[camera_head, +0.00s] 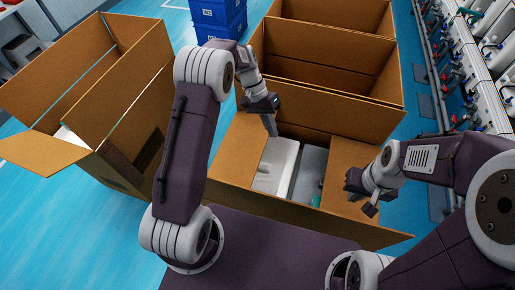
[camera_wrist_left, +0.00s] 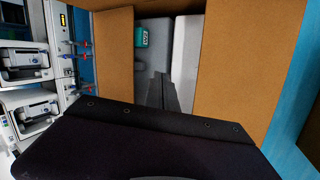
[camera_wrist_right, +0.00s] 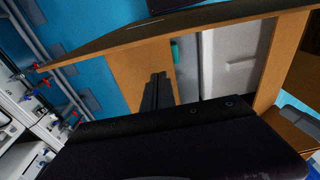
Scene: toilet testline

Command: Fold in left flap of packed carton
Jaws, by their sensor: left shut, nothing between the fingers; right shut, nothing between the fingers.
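The packed carton (camera_head: 290,212) stands in front of me. White and grey items (camera_head: 278,165) show inside it, with a small green label (camera_wrist_left: 141,37). The left flap (camera_head: 232,155) lies roughly level over the carton's left side; it also shows at the right in the left wrist view (camera_wrist_left: 240,60). The right flap (camera_head: 352,172) lies inward over the right side. My left gripper (camera_head: 272,129) is shut and empty, its tips near the left flap's inner edge; contact is unclear. My right gripper (camera_head: 370,208) is shut and empty above the right flap.
Another open carton (camera_head: 130,145) stands at the left, with a flap spread outward. More open cartons (camera_head: 325,85) stand behind. Blue crates (camera_head: 217,18) are at the back. A test line with pipes (camera_head: 465,85) runs along the right. Blue floor is free between the cartons.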

